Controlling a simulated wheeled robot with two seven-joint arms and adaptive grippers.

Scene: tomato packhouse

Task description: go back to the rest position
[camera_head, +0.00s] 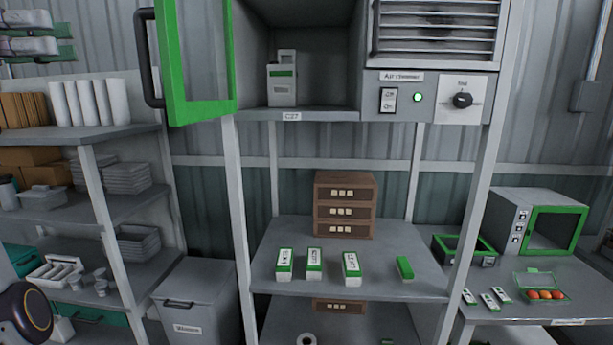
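A white and black rounded part of my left arm (22,312) shows at the lower left edge, in front of the left shelf. No fingers can be made out there, so I cannot tell whether the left gripper is open or shut, or whether it holds anything. My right arm and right gripper are not in view.
A cabinet's green-framed door (172,70) stands open, with a box (282,84) inside. Small green-white boxes (314,262) and a brown drawer unit (345,205) are on the middle shelf (385,290). A grey bin (196,300) stands left; a right table (540,312) holds a tomato carton (541,286).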

